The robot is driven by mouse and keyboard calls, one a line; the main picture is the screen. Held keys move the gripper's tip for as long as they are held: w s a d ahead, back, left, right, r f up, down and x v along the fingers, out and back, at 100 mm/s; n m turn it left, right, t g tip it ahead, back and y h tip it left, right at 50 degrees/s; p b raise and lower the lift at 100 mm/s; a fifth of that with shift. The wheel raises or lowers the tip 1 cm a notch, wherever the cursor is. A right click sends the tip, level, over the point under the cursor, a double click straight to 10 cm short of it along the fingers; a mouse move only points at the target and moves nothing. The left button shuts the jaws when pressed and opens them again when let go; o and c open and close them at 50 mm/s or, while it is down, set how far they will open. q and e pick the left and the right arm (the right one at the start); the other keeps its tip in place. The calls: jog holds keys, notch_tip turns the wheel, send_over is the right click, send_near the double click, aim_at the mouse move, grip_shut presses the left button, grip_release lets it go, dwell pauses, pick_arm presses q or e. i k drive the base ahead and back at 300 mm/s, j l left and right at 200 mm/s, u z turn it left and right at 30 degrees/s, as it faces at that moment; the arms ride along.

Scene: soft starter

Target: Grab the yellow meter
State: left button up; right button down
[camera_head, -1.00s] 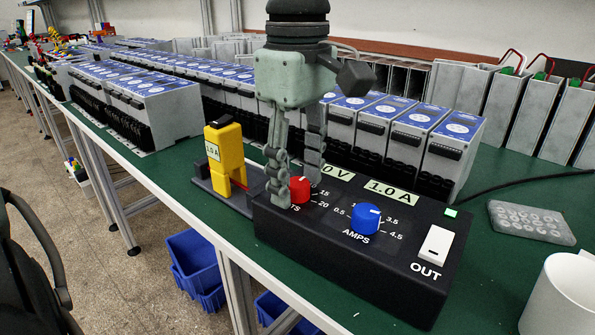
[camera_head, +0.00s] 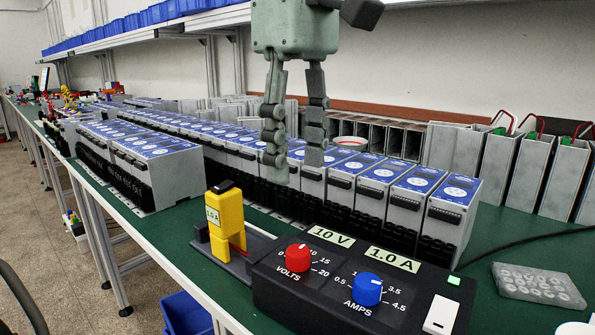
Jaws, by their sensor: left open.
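The yellow meter (camera_head: 226,222) stands upright on a dark grey base (camera_head: 262,243) on the green bench. It has a black top and a label reading 1.0 A. My left gripper (camera_head: 295,165) hangs from above, fingers pointing down, open and empty. In the picture it is above and to the right of the meter, apart from it. Just right of the meter is the black power supply (camera_head: 340,315) with a red VOLTS knob (camera_head: 297,258) and a blue AMPS knob (camera_head: 366,289). My right gripper is not in view.
Rows of grey soft starter units (camera_head: 372,190) with blue tops stand behind the meter. A grey tray with round recesses (camera_head: 539,285) and part of a white cup (camera_head: 575,329) are at the right. The bench's front edge runs close to the meter.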

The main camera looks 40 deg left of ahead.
aim_at(224, 211)
jog(key=k, duration=1.5)
